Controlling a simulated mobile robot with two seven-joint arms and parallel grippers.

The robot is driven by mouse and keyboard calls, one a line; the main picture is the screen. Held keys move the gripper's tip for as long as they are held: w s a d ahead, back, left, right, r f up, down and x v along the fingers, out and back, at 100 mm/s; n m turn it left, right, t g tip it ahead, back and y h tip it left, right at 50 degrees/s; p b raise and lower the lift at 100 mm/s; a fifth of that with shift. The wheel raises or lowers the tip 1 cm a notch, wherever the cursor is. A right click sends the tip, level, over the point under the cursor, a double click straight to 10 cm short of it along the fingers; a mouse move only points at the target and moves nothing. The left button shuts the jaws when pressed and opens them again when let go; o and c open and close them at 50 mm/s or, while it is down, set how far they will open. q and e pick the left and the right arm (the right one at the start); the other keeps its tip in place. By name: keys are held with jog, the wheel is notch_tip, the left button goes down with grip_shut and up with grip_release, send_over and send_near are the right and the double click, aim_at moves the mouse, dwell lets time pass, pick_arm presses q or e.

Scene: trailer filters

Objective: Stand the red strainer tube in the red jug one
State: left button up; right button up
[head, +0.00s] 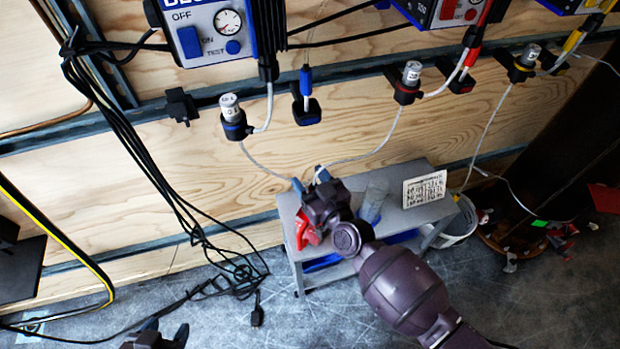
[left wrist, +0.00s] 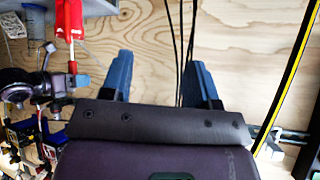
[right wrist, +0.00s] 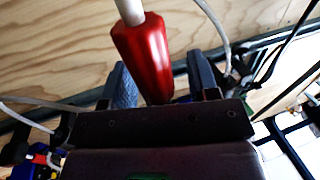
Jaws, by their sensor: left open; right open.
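A red tapered body (right wrist: 145,60) with a white stem shows in the right wrist view, its narrow end between my open right gripper's (right wrist: 160,85) fingers; it looks like the strainer tube. I cannot tell whether the fingers touch it. In the head view, a red shape (head: 305,231) is at the grey bench's left end, partly hidden by my right gripper (head: 311,180). In the left wrist view, red (left wrist: 88,35) shows upper left. I cannot tell jug from tube there. My left gripper (head: 157,334) is open and empty, low in the head view; its fingers show wide apart (left wrist: 158,78).
The grey bench (head: 408,218) carries a clear vessel (head: 372,202) and a printed card (head: 424,188). A white bucket (head: 458,220) stands right of it. Thin white lines run from the wall fittings towards my right gripper. Black cables (head: 195,235) hang to the left.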

jog(key=shift+f, duration=0.1)
pick_arm(q)
jog(key=shift+w+d+r+p, duration=0.1)
jog(key=shift+w+r+p, duration=0.15)
jog(key=shift+r+p, duration=0.5)
pick_arm(e)
jog(key=v, duration=1)
jog(key=shift+s+d, duration=0.2)
jog(key=shift+s, duration=0.15)
pick_arm(q)
jog(key=shift+w, duration=0.15)
